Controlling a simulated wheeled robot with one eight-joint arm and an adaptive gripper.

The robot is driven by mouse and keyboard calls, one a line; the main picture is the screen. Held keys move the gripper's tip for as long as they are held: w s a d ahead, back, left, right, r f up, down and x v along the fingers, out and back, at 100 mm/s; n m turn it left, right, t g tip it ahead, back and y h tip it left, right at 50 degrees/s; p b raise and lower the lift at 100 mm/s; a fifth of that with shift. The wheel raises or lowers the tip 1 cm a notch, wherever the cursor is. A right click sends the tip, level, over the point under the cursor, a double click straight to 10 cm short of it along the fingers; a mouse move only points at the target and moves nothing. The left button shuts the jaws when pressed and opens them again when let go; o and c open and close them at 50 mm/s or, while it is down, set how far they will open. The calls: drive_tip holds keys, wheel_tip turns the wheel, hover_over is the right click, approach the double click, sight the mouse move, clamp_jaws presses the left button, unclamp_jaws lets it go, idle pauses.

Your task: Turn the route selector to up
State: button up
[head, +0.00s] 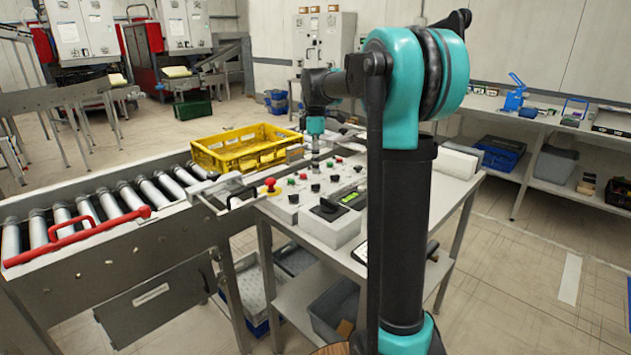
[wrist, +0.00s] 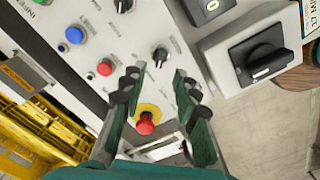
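A light grey control panel carries several black rotary knobs; I cannot read labels that tell which one is the route selector. In the wrist view, one black knob with a white pointer line (wrist: 160,56) lies just beyond my fingertips, in line with the gap between them. Another black knob (wrist: 123,5) is at the top edge. A large black rotary switch (wrist: 262,62) sits on a separate box at right, also in the head view (head: 328,208). My gripper (wrist: 157,76) is open and empty above the panel; it also shows in the head view (head: 315,151).
A red mushroom button on a yellow base (wrist: 147,120) lies below my fingers, also in the head view (head: 270,185). Blue (wrist: 74,35), red (wrist: 104,68) and green buttons are close by. A yellow crate (head: 240,148) stands on the roller conveyor (head: 110,203) beside the panel.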

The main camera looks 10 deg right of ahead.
sight(316, 187)
wheel_tip(316, 187, down, 6)
drive_tip(key=shift+f, duration=0.25)
clamp_jaws()
idle(0.3)
